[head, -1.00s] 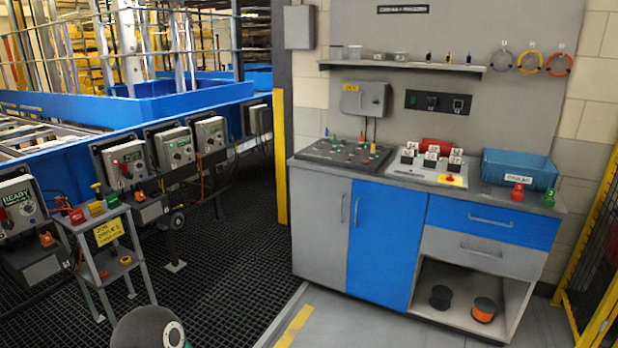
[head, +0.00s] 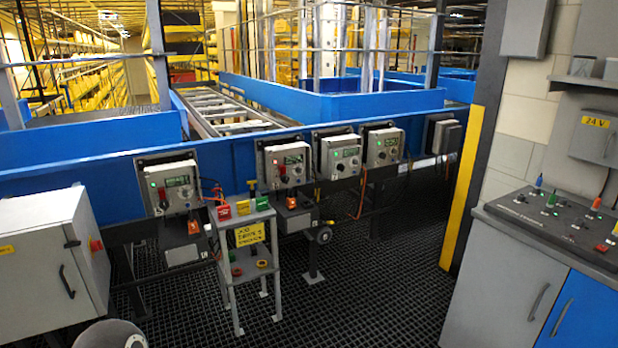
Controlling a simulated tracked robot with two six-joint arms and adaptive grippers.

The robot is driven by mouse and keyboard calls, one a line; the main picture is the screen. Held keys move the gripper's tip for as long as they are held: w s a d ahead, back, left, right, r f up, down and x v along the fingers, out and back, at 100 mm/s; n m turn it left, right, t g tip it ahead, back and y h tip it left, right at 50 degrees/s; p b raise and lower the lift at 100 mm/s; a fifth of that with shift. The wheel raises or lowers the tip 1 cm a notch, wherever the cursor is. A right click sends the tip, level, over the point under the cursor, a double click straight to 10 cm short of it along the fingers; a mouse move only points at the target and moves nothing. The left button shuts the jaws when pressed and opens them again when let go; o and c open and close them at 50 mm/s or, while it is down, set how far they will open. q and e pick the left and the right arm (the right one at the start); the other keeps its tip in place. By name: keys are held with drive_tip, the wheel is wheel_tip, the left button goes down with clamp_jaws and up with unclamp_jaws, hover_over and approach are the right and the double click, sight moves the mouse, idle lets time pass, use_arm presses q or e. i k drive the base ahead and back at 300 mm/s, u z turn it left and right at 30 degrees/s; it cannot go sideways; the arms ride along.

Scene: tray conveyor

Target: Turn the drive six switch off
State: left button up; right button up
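Several grey drive control boxes with small green displays and knobs are mounted along the blue conveyor side. One (head: 170,183) is at the left, one (head: 287,164) is in the middle, and two more (head: 340,153) (head: 383,147) are to its right. A darker box (head: 443,135) is seen side-on by the yellow post. The left and middle boxes each show a red part on the front. The labels are too small to read, so I cannot tell which box is drive six or how its switch is set. Neither gripper is in view.
A small grey stand (head: 240,215) with coloured items and a yellow sign (head: 249,234) stands before the boxes. A grey cabinet (head: 40,265) is at the left, a workbench (head: 500,255) at the right. The dark grated floor (head: 360,280) between is mostly clear.

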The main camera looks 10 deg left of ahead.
sight(285, 179)
drive_tip(key=u, duration=0.3)
drive_tip(key=i, duration=1)
drive_tip(key=u, duration=0.3)
drive_tip(key=k, duration=0.85)
drive_tip(key=u, duration=0.25)
drive_tip(key=i, duration=0.85)
drive_tip(key=z, duration=0.1)
